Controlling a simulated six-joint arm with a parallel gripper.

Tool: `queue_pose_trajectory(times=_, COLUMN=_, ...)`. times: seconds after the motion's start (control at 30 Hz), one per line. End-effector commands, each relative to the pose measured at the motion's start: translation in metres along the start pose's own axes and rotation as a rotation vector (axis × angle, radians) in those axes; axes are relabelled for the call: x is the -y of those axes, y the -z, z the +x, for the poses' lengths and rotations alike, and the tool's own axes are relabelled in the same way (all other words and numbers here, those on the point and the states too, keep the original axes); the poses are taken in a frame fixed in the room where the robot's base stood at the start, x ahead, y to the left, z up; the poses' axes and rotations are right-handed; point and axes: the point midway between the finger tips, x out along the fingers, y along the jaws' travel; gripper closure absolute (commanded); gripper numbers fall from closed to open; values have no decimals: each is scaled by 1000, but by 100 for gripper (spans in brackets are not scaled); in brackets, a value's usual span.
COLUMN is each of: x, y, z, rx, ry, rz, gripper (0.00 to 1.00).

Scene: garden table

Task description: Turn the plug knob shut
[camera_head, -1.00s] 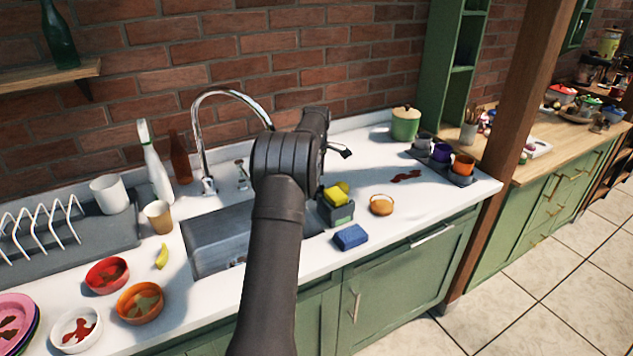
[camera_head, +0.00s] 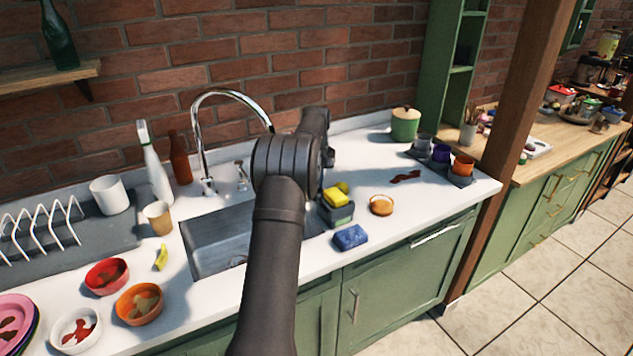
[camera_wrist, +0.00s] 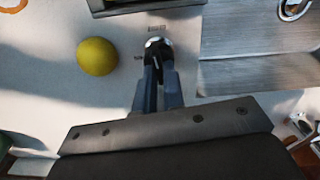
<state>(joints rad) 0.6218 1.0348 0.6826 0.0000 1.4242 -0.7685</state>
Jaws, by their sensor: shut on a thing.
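The plug knob (camera_wrist: 158,43) is a small round silver knob with a dark part, on the pale counter near the sink corner in the wrist view. Small printed marks lie above and left of it, too small to read. My gripper (camera_wrist: 156,68) is shut on the knob, its two blue-grey fingers close together around its dark part. The sink (camera_wrist: 250,75) is to the right of the knob. In the head view my arm hides both the knob and the fingertips. The sink (camera_head: 215,245) shows there, left of my arm.
A yellow round thing (camera_wrist: 97,57) sits on the counter left of the knob. A caddy (camera_head: 338,214) with a yellow sponge (camera_head: 335,197) stands right of my arm. A blue sponge (camera_head: 350,238) lies in front of it. The faucet (camera_head: 200,135) rises behind the sink.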

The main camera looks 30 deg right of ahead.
Motion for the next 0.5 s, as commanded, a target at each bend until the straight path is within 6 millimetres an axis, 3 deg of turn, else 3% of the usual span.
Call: queue_pose_trajectory(times=0.5, x=-1, y=0, z=0, rx=1, ry=0, rz=116, gripper=100)
